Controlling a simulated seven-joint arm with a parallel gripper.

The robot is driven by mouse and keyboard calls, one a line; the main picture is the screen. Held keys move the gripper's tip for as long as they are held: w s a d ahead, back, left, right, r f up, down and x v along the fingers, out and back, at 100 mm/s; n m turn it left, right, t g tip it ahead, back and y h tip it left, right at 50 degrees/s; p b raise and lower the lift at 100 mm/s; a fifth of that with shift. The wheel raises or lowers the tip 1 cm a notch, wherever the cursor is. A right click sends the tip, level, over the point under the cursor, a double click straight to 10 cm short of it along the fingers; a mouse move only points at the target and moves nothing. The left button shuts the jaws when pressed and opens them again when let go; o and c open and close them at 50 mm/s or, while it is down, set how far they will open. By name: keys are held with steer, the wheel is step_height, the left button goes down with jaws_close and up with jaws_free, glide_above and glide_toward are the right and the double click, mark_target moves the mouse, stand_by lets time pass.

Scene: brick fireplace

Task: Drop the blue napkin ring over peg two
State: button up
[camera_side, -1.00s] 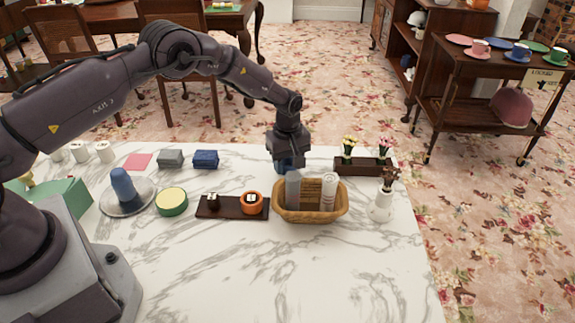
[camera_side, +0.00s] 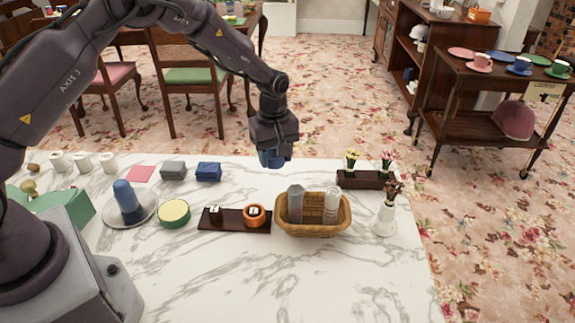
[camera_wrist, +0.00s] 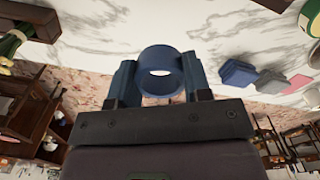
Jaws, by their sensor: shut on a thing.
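My gripper (camera_side: 274,153) is shut on the blue napkin ring (camera_wrist: 161,56) and holds it up in the air, above the back edge of the table. In the wrist view the ring sits between the two fingers, its hole showing. In the side view only a bit of the ring (camera_side: 272,161) shows under the gripper. A dark peg board (camera_side: 235,226) lies lower and to the left. Its left peg (camera_side: 216,214) is bare. Its right peg (camera_side: 254,210) has an orange ring (camera_side: 254,221) around it. The pegs' top marks are too small to read.
A wicker basket (camera_side: 312,229) with two rolled napkins stands right of the board. A planter (camera_side: 360,180) and white vase (camera_side: 382,223) are farther right. A green-sided round tin (camera_side: 174,216) and a plate (camera_side: 142,215) are left. The front table is clear.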

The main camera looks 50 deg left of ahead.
steer(key=s+r, duration=0.4)
steer(key=s, duration=0.4)
steer(key=n, duration=1.6)
glide_above(216, 209)
step_height(216, 209, down, 2)
steer(key=shift+f, duration=0.2)
steer(key=shift+n, duration=1.4)
steer(key=shift+f, duration=2.95)
steer(key=shift+f, duration=2)
